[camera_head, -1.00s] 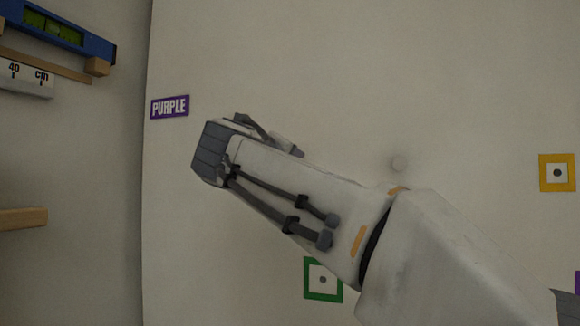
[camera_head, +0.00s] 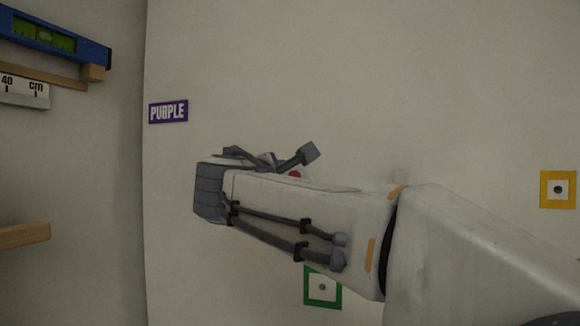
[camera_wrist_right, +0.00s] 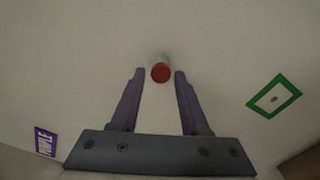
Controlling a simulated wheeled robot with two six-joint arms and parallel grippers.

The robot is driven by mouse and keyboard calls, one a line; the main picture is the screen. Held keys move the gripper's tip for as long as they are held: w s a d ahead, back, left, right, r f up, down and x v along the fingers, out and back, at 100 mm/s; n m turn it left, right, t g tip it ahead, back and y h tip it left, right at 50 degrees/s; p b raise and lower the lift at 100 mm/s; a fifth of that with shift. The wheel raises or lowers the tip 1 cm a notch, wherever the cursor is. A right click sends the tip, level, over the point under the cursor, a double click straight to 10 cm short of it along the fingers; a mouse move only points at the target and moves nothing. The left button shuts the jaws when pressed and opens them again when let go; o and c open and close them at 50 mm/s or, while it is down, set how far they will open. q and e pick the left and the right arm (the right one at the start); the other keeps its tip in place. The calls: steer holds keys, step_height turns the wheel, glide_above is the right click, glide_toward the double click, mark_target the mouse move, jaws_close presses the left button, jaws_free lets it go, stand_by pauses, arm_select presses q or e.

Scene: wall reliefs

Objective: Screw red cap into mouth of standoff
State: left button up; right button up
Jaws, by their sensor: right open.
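The red cap (camera_wrist_right: 161,72) shows its round face in the right wrist view, at the end of a short pale standoff (camera_wrist_right: 164,58) on the wall. How far it is seated in the mouth is too small to tell. My right gripper (camera_wrist_right: 159,76) is open, with one finger on each side of the cap and gaps showing. I cannot tell how deep the fingers reach. In the head view a sliver of the red cap (camera_head: 295,174) shows above my right arm, close to one fingertip; the rest is hidden. My left gripper is not in view.
A purple label reading PURPLE (camera_head: 168,112), a green square frame (camera_head: 310,300) and a yellow square frame (camera_head: 558,203) are on the wall. A blue level (camera_head: 85,49) and a wooden bar (camera_head: 22,236) are at the left. The wall above my arm is clear.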

steer(key=n+p, duration=0.8)
steer(key=n, duration=0.3)
steer(key=shift+f, duration=0.15)
jaws_close()
steer(key=m+b, duration=0.4)
steer(key=b, duration=0.1)
steer(key=shift+a+m, duration=0.1)
steer(key=shift+m, duration=0.3)
